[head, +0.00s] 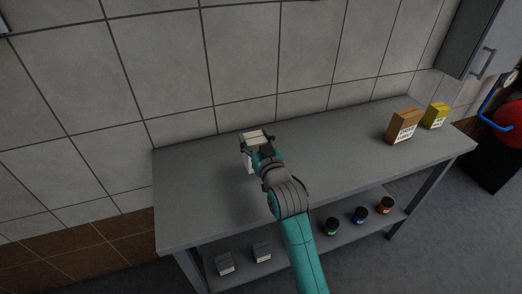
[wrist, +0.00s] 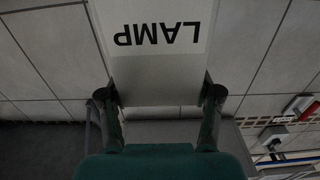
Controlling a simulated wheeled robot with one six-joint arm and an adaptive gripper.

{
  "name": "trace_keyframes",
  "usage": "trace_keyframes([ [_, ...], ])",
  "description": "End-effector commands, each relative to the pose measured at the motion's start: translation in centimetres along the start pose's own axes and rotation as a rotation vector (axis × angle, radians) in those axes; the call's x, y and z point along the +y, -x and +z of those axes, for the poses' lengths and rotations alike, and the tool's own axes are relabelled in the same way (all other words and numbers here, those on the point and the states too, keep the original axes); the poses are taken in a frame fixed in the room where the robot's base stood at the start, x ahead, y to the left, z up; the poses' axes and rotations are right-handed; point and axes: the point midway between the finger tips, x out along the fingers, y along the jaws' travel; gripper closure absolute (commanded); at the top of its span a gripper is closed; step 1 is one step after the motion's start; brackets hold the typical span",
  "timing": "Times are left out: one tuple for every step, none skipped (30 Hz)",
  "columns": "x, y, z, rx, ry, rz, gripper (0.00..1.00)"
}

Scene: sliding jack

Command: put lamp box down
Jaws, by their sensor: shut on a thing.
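The lamp box is a pale box (head: 249,162) over the left half of the grey workbench top (head: 195,190). In the wrist view its white face (wrist: 160,75) shows the word LAMP upside down. My gripper (head: 257,144) is shut on the box, with one dark finger at each side; the fingers also show in the wrist view (wrist: 160,97). My gripper and arm hide part of the box in the head view. I cannot tell whether its underside touches the bench top.
A brown box (head: 401,126) and a yellow box (head: 435,115) stand at the bench's right end. The lower shelf (head: 300,244) holds two small grey boxes (head: 262,252) and several jars (head: 360,215). A tiled wall is behind. The top around the lamp box is clear.

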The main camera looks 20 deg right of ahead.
Motion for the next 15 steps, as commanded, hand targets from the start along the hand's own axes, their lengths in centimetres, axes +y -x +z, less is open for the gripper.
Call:
trace_keyframes([
  [0.0,0.0,0.7,-0.002,0.0,0.0,0.96],
  [0.0,0.0,0.9,0.0,0.0,0.0,0.96],
  [0.0,0.0,1.2,0.0,0.0,0.0,0.96],
  [0.0,0.0,1.4,0.0,0.0,0.0,0.96],
  [0.0,0.0,1.5,0.0,0.0,0.0,0.96],
  [0.0,0.0,1.7,0.0,0.0,0.0,0.96],
  [0.0,0.0,1.9,0.0,0.0,0.0,0.96],
  [0.0,0.0,2.2,0.0,0.0,0.0,0.96],
  [0.0,0.0,2.7,-0.001,0.0,0.0,0.96],
  [0.0,0.0,3.1,-0.002,0.0,0.0,0.96],
  [0.0,0.0,3.4,-0.001,0.0,0.0,0.96],
  [0.0,0.0,4.0,-0.002,0.0,0.0,0.96],
  [0.0,0.0,4.5,-0.002,0.0,0.0,0.96],
  [0.0,0.0,4.8,-0.001,0.0,0.0,0.96],
  [0.0,0.0,5.1,-0.001,0.0,0.0,0.96],
])
